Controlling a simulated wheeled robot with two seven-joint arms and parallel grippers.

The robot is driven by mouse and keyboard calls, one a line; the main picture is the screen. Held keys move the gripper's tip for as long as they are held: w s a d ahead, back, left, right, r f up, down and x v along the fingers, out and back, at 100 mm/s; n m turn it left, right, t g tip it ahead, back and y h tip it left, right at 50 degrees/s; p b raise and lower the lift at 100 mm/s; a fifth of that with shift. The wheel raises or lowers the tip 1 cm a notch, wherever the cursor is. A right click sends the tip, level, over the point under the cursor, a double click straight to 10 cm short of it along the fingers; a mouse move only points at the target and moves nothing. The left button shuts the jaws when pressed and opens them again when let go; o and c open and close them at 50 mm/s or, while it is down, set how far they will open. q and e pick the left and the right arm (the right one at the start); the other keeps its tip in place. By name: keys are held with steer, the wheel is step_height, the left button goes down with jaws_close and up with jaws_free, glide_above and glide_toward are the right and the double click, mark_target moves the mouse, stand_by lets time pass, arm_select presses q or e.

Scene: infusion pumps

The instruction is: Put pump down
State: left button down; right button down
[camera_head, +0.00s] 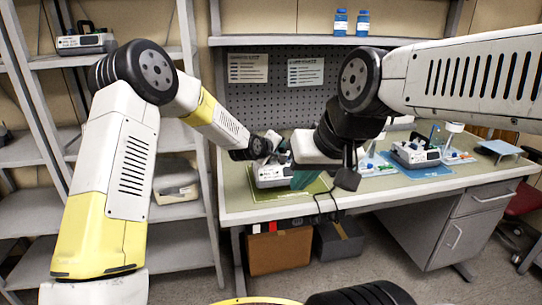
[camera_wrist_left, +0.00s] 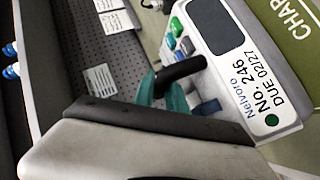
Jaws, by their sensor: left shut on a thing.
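The pump (camera_head: 271,174) is a pale box with a dark handle, on or just above the green mat (camera_head: 283,194) at the bench's left end. I cannot tell whether its base touches the mat. In the left wrist view the pump (camera_wrist_left: 232,65) shows a "Nelvoro No. 246" label and coloured buttons. My left gripper (camera_wrist_left: 172,97) has teal fingertips shut on its black handle. My right gripper (camera_head: 325,180) hangs in front of the bench, just right of the pump. Its jaw gap is unclear.
Another pump (camera_head: 415,154) stands on a blue mat (camera_head: 428,170) farther right along the bench. A grey shelf rack (camera_head: 182,212) stands at the left. A brown box (camera_head: 279,250) is under the bench.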

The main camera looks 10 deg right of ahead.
mark_target(275, 174)
arm_select(q)
steer(key=shift+f, duration=1.6)
steer(key=c, duration=1.4)
jaws_free()
steer(key=shift+f, duration=0.2)
steer(key=shift+o, duration=0.2)
steer(key=shift+r, duration=0.1)
